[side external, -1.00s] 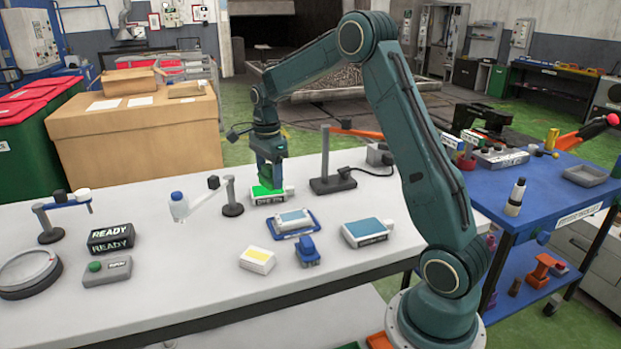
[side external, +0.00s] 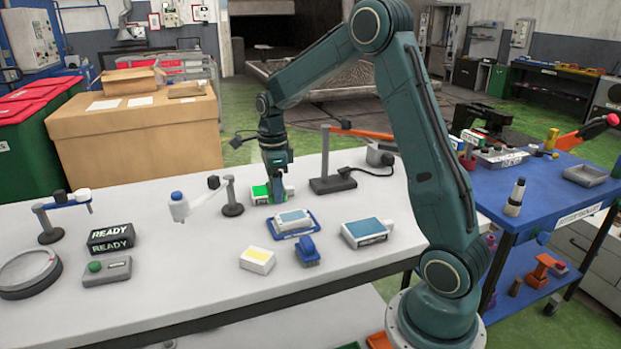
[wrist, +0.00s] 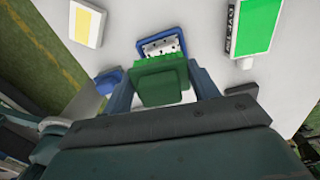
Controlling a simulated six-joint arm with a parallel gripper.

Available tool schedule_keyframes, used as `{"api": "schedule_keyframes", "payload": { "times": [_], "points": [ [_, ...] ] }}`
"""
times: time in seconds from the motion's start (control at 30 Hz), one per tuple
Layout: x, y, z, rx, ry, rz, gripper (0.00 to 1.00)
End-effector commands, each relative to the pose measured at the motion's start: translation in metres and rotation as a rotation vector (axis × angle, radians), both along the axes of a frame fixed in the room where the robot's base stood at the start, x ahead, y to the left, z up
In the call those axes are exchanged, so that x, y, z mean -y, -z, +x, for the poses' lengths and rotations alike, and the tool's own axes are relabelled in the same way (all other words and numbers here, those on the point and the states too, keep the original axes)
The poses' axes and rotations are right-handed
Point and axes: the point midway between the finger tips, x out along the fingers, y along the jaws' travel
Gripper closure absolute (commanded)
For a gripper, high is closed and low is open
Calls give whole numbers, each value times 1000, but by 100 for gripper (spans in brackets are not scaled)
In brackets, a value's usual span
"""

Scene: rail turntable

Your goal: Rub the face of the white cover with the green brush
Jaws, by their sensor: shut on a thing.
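My gripper (side external: 277,190) points down over the table behind the blue tray (side external: 315,226). In the wrist view my gripper (wrist: 163,82) is shut on the green brush (wrist: 162,89), whose brighter green bristles face the tray (wrist: 149,23). A whitish, flat piece with dark specks, apparently the white cover (wrist: 165,46), lies in the tray just beyond the bristles. The cover looks pale blue-grey in the side view (side external: 292,218). The brush hides its near part. I cannot tell whether bristles and cover touch. The brush is not distinct in the side view.
A green-topped box (side external: 260,192) stands close beside my gripper. A blue-topped box (side external: 366,231), a yellow-topped box (side external: 257,260) and a blue brush-like tool (side external: 307,251) surround the tray. A jointed stand (side external: 232,208) is at left, another (side external: 330,182) at right.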

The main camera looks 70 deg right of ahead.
Motion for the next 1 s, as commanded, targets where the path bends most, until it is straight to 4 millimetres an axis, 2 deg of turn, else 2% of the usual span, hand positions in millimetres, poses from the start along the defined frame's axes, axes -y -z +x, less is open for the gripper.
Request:
{"api": "schedule_keyframes", "payload": {
  "times": [0.63,0.7,0.77,1.0],
  "points": [
    [0,59,-1,-3,-1,1,59],
    [0,71,-1,-4,-1,2,59],
    [5,69,-5,-1,1,0,62],
    [21,71,-21,-1,3,0,62]
  ]
}}
